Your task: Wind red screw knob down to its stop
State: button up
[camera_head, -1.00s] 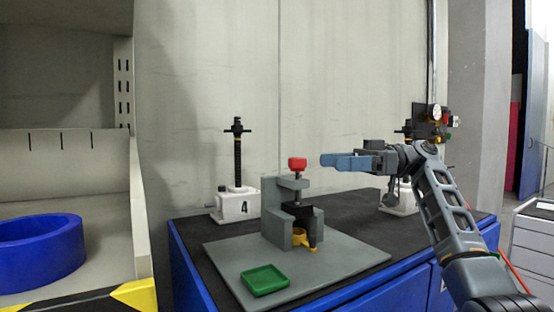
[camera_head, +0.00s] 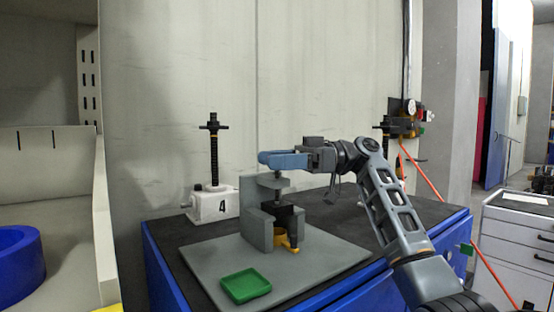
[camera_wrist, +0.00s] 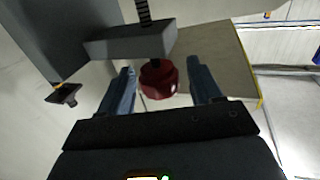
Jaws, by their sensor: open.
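The red screw knob (camera_wrist: 159,79) sits on a dark threaded screw through a grey arm of the press (camera_wrist: 125,42). In the head view the knob is hidden behind my gripper (camera_head: 272,160), which is at the top of the grey press (camera_head: 258,229). In the wrist view my gripper (camera_wrist: 161,88) is open, with one blue finger on each side of the knob. Gaps show between the fingers and the knob. A yellow part (camera_head: 286,240) is at the press's lower front, below a black block (camera_head: 289,217).
The press stands on a grey base plate (camera_head: 200,262) on the black-topped blue cabinet (camera_head: 358,215). A green tray (camera_head: 245,286) lies in front of the press. A white screw jack marked 4 (camera_head: 211,204) stands behind at left. Another jack stands behind my arm at right.

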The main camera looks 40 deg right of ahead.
jog(key=c, duration=1)
jog(key=shift+o, duration=0.2)
jog(key=shift+m+t, duration=0.4)
jog(key=shift+t, duration=0.2)
